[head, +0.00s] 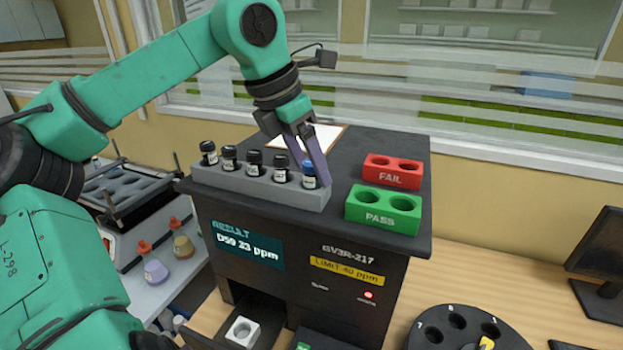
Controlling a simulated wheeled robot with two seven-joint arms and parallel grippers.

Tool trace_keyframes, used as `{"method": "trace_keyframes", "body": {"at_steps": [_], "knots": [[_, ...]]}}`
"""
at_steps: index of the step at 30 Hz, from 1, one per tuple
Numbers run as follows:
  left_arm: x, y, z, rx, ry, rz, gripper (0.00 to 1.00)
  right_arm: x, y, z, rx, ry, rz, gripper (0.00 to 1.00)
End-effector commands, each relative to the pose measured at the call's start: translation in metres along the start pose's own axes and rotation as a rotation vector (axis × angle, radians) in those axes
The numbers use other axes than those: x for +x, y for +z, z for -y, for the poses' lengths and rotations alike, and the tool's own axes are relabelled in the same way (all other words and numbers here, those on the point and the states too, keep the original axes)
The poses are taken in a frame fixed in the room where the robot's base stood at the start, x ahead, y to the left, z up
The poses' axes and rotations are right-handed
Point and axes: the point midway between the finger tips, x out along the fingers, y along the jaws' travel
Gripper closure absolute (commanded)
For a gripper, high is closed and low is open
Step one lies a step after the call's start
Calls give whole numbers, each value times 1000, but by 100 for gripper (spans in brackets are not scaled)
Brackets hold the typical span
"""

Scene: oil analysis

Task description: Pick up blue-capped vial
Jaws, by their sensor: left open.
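The blue-capped vial (309,174) stands upright at the right end of a grey rack (262,187) on top of the dark analyser. Several black-capped vials (254,163) stand in the same rack to its left. My left gripper (313,168) is open and points down at the blue-capped vial. Its fingers overlap the vial in the picture and partly hide it. I cannot tell whether they touch it. My right gripper is not in view.
A red FAIL block (392,171) and a green PASS block (384,208) sit right of the rack on the analyser (345,258). A clipboard (325,137) lies behind the gripper. A black round carousel (460,330) and a monitor (599,262) stand at lower right.

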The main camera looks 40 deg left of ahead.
Motion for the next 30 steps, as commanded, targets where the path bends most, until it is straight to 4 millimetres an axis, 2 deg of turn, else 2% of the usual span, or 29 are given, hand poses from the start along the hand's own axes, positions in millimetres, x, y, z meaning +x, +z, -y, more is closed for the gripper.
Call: {"method": "trace_keyframes", "body": {"at_steps": [2,7,8,9,13,23,26,30], "knots": [[7,0,0,1,-3,1,30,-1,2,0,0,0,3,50],[9,0,0,0,-1,1,30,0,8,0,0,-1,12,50],[9,0,0,0,-1,1,34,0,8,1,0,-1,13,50],[8,0,0,0,-1,1,49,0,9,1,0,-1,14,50],[8,0,0,0,-1,1,99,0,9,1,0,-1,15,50],[6,1,0,0,0,1,100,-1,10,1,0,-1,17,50],[-1,4,-1,-2,3,1,100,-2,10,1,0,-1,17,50],[-23,13,0,-1,4,1,100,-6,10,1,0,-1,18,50]]}}
